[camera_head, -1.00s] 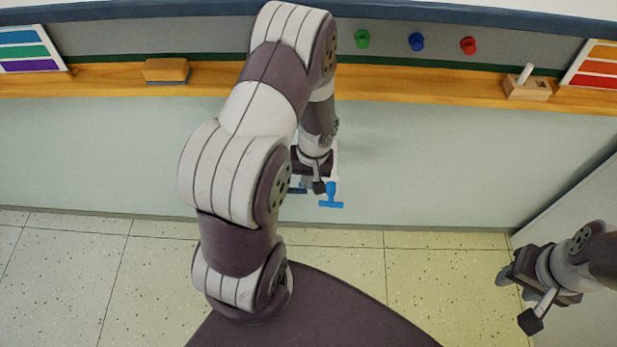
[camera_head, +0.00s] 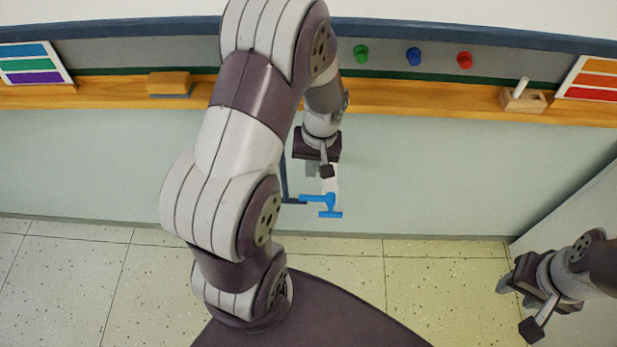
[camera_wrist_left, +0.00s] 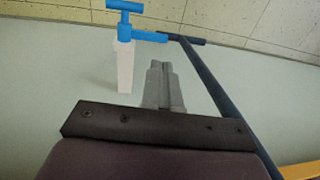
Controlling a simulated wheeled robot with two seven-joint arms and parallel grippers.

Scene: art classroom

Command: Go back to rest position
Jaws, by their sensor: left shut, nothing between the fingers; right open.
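My left gripper (camera_head: 313,168) is in front of the pale panel below the wooden ledge, and in the left wrist view its grey fingers (camera_wrist_left: 162,85) are shut together with nothing between them. A blue T-shaped fitting (camera_head: 328,203) with a white body (camera_head: 332,180) is just below it. In the wrist view the blue fitting (camera_wrist_left: 126,30) and its white body (camera_wrist_left: 124,68) stand left of the fingers, apart from them. My right gripper (camera_head: 515,288) is open and empty at the lower right, over the floor.
A dark bar (camera_wrist_left: 215,85) runs right of the fingers in the wrist view. The wooden ledge (camera_head: 420,95) carries an eraser (camera_head: 169,82) and a small wooden holder (camera_head: 522,99). Green, blue and red knobs (camera_head: 361,54) are above. Pale floor (camera_head: 430,270) shows free between the arms.

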